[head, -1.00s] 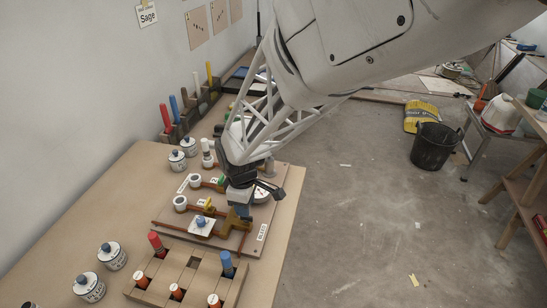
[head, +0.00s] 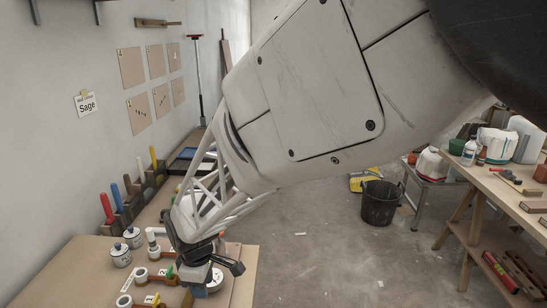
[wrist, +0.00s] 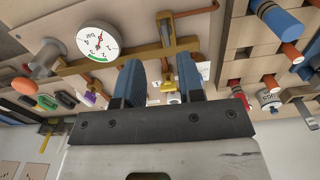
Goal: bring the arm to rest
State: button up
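My gripper (head: 201,290) hangs over the fitting board at the near end of the bench in the head view, at the end of my white arm. In the wrist view my gripper (wrist: 159,82) shows two blue fingertips apart with a clear gap and nothing held between them. A brass-coloured fitting (wrist: 168,62) shows beyond the gap; I cannot tell its exact distance. A round white gauge (wrist: 98,41) with a green arc is to the left of the fingers. In the head view the gauge (head: 215,281) is partly hidden by my gripper.
White jars (head: 121,257) and a rack with a red handle (head: 106,208) and other coloured handles stand left of my arm. A black bucket (head: 379,203) is on the floor. A cluttered wooden table (head: 500,190) stands at right. Open floor lies between.

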jog(key=s+d+r+m, duration=0.1)
jog(key=d+r+m, duration=0.25)
jog(key=d, duration=0.35)
jog(key=s+d+r+m+t, duration=0.15)
jog(key=d+r, duration=0.25)
jog(key=d, duration=0.4)
jog(key=d+r+m, duration=0.4)
jog(key=d, duration=0.3)
jog(key=s+d+r+m, duration=0.4)
jog(key=s+d+m, duration=0.4)
jog(key=s+d, duration=0.5)
jog(key=d+t, duration=0.1)
jog(key=d, duration=0.2)
jog(key=shift+r+m, duration=0.2)
jog(key=shift+m, duration=0.1)
